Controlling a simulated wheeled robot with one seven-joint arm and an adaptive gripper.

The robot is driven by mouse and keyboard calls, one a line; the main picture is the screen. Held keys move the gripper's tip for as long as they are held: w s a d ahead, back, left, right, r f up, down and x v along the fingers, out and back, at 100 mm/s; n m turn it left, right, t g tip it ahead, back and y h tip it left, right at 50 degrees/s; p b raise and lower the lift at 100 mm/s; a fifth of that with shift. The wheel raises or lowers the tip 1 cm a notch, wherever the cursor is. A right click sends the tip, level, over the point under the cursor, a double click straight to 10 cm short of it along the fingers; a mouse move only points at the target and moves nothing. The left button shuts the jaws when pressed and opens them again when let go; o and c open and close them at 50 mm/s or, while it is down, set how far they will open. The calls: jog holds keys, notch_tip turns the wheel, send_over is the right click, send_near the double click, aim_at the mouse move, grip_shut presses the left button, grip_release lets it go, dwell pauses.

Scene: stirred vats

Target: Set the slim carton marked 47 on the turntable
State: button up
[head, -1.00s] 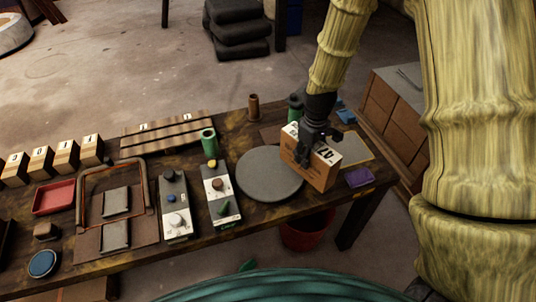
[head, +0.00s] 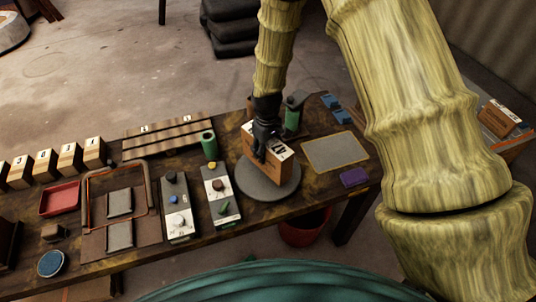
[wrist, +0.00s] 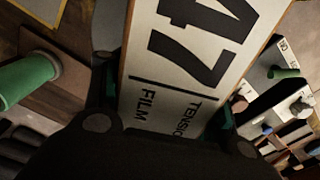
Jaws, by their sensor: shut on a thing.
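The slim carton marked 47 (head: 270,164) is brown with a white top label. It is upright over the round grey turntable (head: 262,193), and I cannot tell whether its base touches the disc. My gripper (head: 264,145) is shut on the carton's upper part from above. In the wrist view the label of the carton (wrist: 185,60) shows "47", "TENSION" and "FILM" between the fingers. The carton hides the back part of the turntable.
A green cylinder (head: 292,116) stands behind the carton, and another green cylinder (head: 209,145) is at its left. Two control boxes (head: 217,195) (head: 177,206) stand left of the turntable. A yellow-edged grey pad (head: 335,152) and purple block (head: 355,177) lie right.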

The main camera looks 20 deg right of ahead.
jog(key=shift+s+d+f+p, duration=0.1)
jog(key=shift+f+p, duration=0.55)
jog(key=shift+f, duration=1)
jog(key=o, duration=1.6)
jog(key=shift+o, duration=0.2)
jog(key=shift+r+b, duration=2.1)
jog(key=shift+r, duration=3.9)
